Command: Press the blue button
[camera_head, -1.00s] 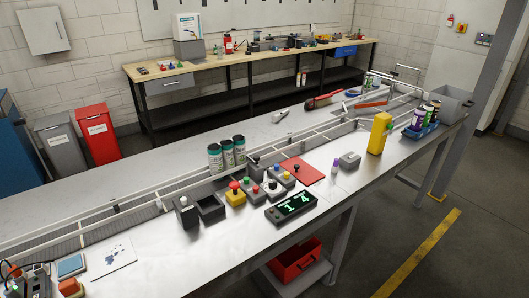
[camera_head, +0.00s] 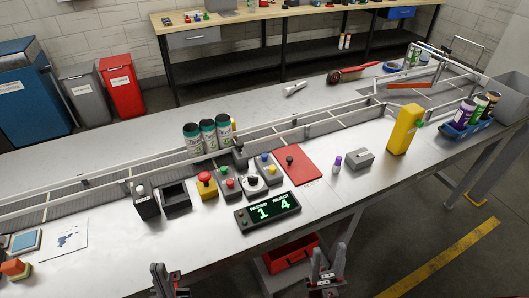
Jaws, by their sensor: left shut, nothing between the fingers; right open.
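A small grey control box (camera_head: 267,172) stands in the row of controls at the middle of the steel table. It carries a yellow button and what looks like a small blue button (camera_head: 271,168), too small to see in detail. My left gripper (camera_head: 163,272) is at the bottom edge, left of centre, shut and empty. My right gripper (camera_head: 327,256) is at the bottom edge, right of centre, open and empty. Both are in front of the table's near edge, well apart from the controls.
Beside the box stand a black-knob box (camera_head: 251,184), a red-and-green button box (camera_head: 229,186) and a yellow emergency-stop box (camera_head: 207,186). A counter display (camera_head: 268,211) lies in front. Cans (camera_head: 208,137) stand behind.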

